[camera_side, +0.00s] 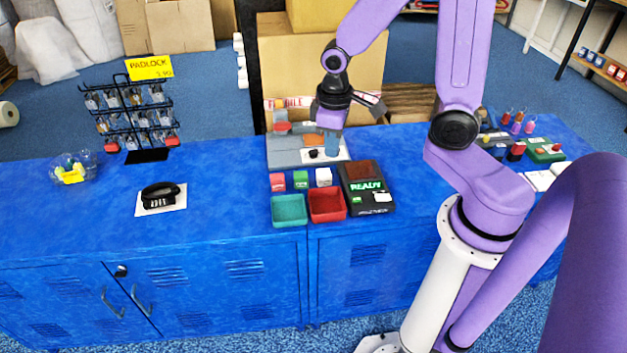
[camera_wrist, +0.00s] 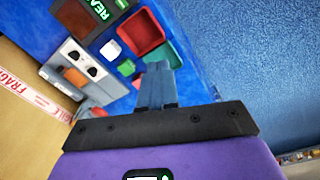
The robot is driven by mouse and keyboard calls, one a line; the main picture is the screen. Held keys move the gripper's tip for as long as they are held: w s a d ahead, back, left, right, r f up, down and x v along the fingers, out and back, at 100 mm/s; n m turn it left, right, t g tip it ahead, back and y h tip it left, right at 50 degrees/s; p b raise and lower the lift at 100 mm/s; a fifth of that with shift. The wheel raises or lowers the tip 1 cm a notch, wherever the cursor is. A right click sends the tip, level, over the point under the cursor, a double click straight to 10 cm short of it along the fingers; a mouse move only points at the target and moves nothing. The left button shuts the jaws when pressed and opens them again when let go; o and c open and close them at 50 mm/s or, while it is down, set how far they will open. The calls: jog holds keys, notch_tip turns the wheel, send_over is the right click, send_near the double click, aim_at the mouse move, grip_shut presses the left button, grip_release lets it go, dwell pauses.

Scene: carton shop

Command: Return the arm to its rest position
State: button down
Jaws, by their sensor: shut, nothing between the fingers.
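My gripper (camera_side: 332,143) hangs over the back of the blue counter (camera_side: 225,220) in the side view, in front of a grey device with an orange panel (camera_side: 284,155). In the wrist view the two grey-blue fingers of my gripper (camera_wrist: 158,68) are together with nothing between them. My purple arm arches in from the right of the side view. Whether the fingertips touch anything below cannot be told.
A green tray (camera_side: 289,222), a red tray (camera_side: 342,216) and a black box reading READY (camera_side: 380,207) stand near the front edge. Small blocks sit behind the trays. The counter's left front is clear.

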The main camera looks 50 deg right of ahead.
jog(key=s+a+r+n, duration=0.3)
jog(key=s+n, duration=0.1)
jog(key=s, duration=0.4)
jog(key=s+a+r+n, duration=0.2)
jog(key=s+r+n, duration=0.2)
jog(key=s, duration=0.5)
jog(key=shift+a+y, duration=0.4)
